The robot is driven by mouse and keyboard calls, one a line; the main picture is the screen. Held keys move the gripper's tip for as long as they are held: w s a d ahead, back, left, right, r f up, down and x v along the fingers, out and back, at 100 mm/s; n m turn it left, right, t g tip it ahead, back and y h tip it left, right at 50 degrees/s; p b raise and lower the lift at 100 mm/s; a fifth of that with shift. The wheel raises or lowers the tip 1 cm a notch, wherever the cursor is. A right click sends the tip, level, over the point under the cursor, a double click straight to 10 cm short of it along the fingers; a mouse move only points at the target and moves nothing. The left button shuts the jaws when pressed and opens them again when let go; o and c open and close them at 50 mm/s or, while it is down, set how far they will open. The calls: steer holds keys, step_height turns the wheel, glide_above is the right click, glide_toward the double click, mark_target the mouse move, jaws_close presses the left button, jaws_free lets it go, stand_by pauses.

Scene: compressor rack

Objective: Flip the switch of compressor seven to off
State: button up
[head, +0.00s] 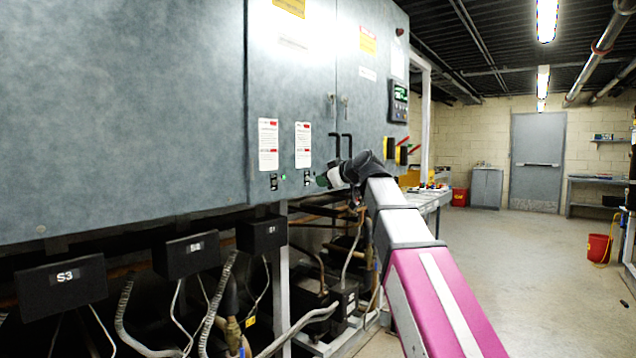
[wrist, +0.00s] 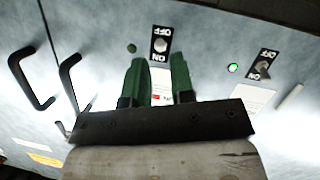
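Two toggle switches with ON/OFF plates sit low on the grey cabinet. The right one in the head view (head: 307,178) is the nearer one in the wrist view (wrist: 160,44), where it appears upside down just beyond the fingertips. The small round lamp beside it (wrist: 131,48) is dark. The other switch (wrist: 262,67) has a lit green lamp (wrist: 232,68); it also shows in the head view (head: 273,182). No number is readable, so I cannot tell which is compressor seven. My gripper (wrist: 158,62) has its green fingers apart and empty; contact is unclear.
Black door handles (wrist: 68,82) stick out near my gripper. White label sheets (head: 268,144) are above the switches. Black boxes marked S3 (head: 62,285) and similar hang below, with hoses and pipes. The floor (head: 510,270) on the right is open.

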steer(key=v, duration=0.6)
steer(key=shift+s+d, duration=0.25)
steer(key=shift+d, duration=0.05)
steer(key=w+d+f+m+g+h, duration=0.1)
steer(key=d+f+m+g+h, duration=0.2)
steer(key=f, duration=1.5)
steer(key=d+f+m+g+h, duration=0.1)
steer(key=d+f+m+h, duration=0.3)
steer(key=f, duration=1.3)
steer(key=s+d+f+m+g+h, duration=0.1)
steer(key=s+d+f, duration=0.3)
steer(key=f, duration=0.6)
steer(key=s+d+f+m+g+h, duration=0.1)
steer(key=s+d+f+m+g, duration=0.2)
steer(key=s+f, duration=0.4)
steer(key=s+d+f+m+g+h, duration=0.1)
steer(key=s+d+f, duration=0.4)
steer(key=f, duration=0.9)
steer(key=shift+s+d+f+m+g+h, duration=0.15)
steer(key=shift+s+d+m+g+h, duration=0.25)
steer(key=shift+d+m+h, duration=0.35)
steer(key=shift+a, duration=0.1)
